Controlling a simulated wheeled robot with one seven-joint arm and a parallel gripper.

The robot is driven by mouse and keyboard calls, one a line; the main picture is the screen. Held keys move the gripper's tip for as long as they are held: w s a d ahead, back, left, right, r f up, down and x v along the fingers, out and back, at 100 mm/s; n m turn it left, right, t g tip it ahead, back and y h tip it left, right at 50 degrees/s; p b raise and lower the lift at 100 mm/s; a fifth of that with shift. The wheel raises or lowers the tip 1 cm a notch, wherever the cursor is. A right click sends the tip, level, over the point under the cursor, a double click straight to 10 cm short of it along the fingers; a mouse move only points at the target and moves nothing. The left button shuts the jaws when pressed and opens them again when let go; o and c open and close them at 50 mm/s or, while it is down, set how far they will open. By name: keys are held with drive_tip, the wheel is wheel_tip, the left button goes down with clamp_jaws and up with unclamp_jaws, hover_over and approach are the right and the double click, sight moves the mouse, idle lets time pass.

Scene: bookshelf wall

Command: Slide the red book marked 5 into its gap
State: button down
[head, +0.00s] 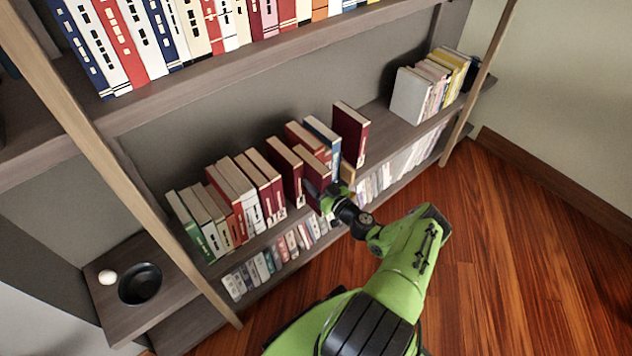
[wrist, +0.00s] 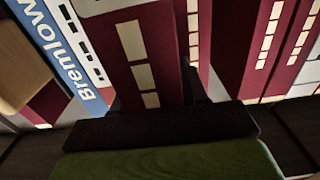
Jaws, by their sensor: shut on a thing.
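My gripper (head: 333,194) is at the front of the middle shelf, shut on a dark red book (head: 314,168). In the wrist view the held red book (wrist: 150,62) stands between the jaws, its spine with cream labels facing me; no number 5 is readable. The held book sticks out in front of its row, and how far it is in cannot be told. The gap is mostly hidden.
More upright books fill the shelf leftward to a green one (head: 199,232). A tall dark red book (head: 350,133) stands to the right, with bare shelf (head: 393,128) beyond it. Shelves with books lie above and below. A black bowl (head: 140,284) is at lower left.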

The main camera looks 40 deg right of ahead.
drive_tip(key=c, duration=0.6)
unclamp_jaws()
drive_tip(key=shift+o, duration=0.5)
drive_tip(key=shift+f, duration=0.15)
drive_tip(key=s+p, duration=0.4)
drive_tip(key=s, duration=1.1)
drive_tip(key=shift+s+d, duration=0.2)
drive_tip(key=shift+s, duration=0.2)
